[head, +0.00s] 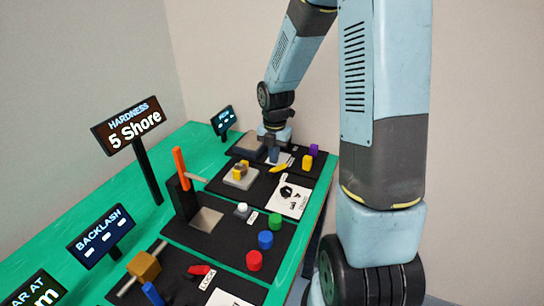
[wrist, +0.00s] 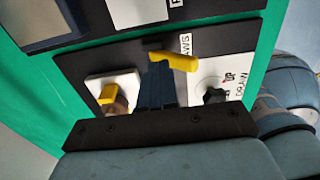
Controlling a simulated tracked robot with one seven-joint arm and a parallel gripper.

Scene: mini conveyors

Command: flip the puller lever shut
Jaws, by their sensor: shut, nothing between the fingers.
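A yellow lever-like bar (head: 278,169) lies on a black panel at the far end of the bench. It also shows in the wrist view (wrist: 178,62), at the tips of my fingers. An orange lever (head: 180,168) stands upright on a dark post nearer by. No readable label names the puller, so I cannot tell which lever is its own. My gripper (head: 273,158) points down beside the yellow bar. In the wrist view my gripper (wrist: 157,66) is shut and empty; its dark fingers hide part of the panel, and I cannot tell if they touch the bar.
A white plate with a yellow block (head: 240,173) and a white drawing card (head: 288,198) flank the fingers. A yellow cylinder (head: 307,162) and purple block (head: 314,150) stand right. Signs such as HARDNESS (head: 128,125) line the left edge. Red, blue and green knobs stand nearer.

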